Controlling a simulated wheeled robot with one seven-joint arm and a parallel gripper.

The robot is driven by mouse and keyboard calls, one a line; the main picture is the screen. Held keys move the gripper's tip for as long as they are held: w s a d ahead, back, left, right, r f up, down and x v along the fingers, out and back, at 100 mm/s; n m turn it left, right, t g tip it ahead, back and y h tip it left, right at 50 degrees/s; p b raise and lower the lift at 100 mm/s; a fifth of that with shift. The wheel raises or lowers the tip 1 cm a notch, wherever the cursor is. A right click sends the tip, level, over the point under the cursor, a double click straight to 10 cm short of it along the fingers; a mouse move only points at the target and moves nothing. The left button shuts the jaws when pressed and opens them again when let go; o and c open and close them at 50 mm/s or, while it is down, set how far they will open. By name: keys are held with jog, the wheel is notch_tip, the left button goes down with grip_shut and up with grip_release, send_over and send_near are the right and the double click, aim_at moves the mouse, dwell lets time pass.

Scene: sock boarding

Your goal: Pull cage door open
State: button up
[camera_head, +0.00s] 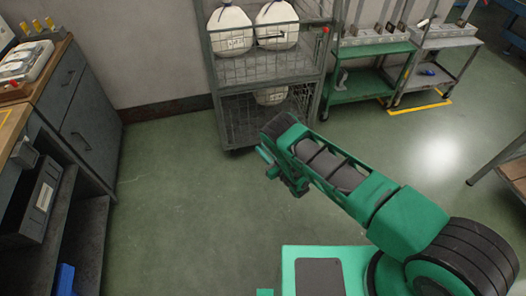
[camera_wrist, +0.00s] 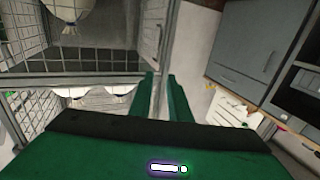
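The wire cage (camera_head: 268,72) stands at the back middle of the head view, grey, with mesh sides and shelves. Its mesh also fills the left of the wrist view (camera_wrist: 25,45), which looks upside down. A dark handle-like bar (camera_head: 272,36) shows at the upper front. I cannot clearly tell the door's edge from the frame. My gripper (camera_wrist: 162,78) has its two green fingers apart with a narrow gap; a grey upright of the cage lines up behind the gap. Contact is not visible.
White sacks (camera_head: 230,30) sit inside the cage. A green cart (camera_head: 372,85) stands to its right. A dark cabinet (camera_head: 85,125) lines the left wall and shows in the wrist view too (camera_wrist: 245,45). The green floor (camera_head: 165,190) between cabinet and cage is clear.

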jog(key=v, duration=1)
jog(key=shift+s+d, duration=0.25)
jog(key=shift+d, duration=0.05)
